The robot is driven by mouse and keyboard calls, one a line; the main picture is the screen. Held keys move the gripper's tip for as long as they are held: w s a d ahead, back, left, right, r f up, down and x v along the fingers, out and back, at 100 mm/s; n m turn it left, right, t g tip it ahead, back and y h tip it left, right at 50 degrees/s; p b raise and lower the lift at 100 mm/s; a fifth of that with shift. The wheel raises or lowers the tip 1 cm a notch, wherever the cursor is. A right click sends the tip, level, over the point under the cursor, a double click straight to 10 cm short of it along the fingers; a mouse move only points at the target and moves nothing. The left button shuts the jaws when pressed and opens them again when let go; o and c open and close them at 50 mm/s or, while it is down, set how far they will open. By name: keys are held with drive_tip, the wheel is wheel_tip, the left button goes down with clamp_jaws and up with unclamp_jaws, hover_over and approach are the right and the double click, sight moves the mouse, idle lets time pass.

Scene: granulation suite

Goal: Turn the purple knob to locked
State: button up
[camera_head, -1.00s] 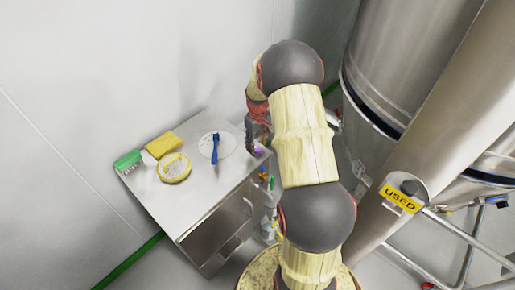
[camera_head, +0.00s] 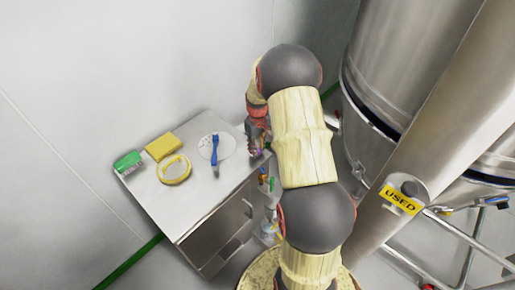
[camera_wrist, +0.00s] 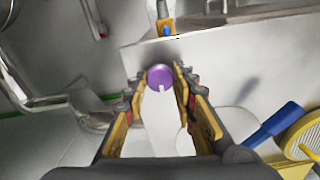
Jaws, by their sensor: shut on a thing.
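The purple knob (camera_wrist: 160,75) is round, with a short white mark on its lower edge pointing down in the wrist view. My gripper (camera_wrist: 160,82) has its yellow-padded fingers on either side of the knob, shut on it at the fingertips. In the head view my gripper (camera_head: 258,142) is at the right edge of the grey cabinet top, and the knob is mostly hidden there. No lock labels are readable.
On the cabinet (camera_head: 205,192) lie a green brush (camera_head: 128,160), a yellow sponge (camera_head: 161,146), a yellow-rimmed round sieve (camera_head: 174,169) and a blue-handled tool (camera_head: 214,148) on a white disc. Steel vessels and pipes stand close on the right.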

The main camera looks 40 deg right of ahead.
drive_tip(key=c, duration=0.3)
drive_tip(key=shift+m+p, duration=0.3)
drive_tip(key=shift+m, duration=0.1)
drive_tip(key=m+p, duration=0.1)
drive_tip(key=m, duration=0.1)
drive_tip(key=shift+r+m+p, duration=0.1)
drive_tip(key=shift+m+p, duration=0.2)
drive_tip(key=shift+m, duration=0.1)
drive_tip(key=m+p, duration=0.2)
drive_tip(key=m, duration=0.2)
drive_tip(key=shift+m, duration=0.3)
drive_tip(key=m+p, duration=0.1)
drive_tip(key=m, duration=0.3)
drive_tip(key=shift+m, duration=0.3)
drive_tip(key=m+p, duration=0.1)
drive_tip(key=m, duration=0.3)
drive_tip(key=shift+w+m, duration=0.1)
drive_tip(key=shift+m, duration=0.6)
drive_tip(key=o, duration=1.2)
drive_tip(key=shift+c, duration=0.2)
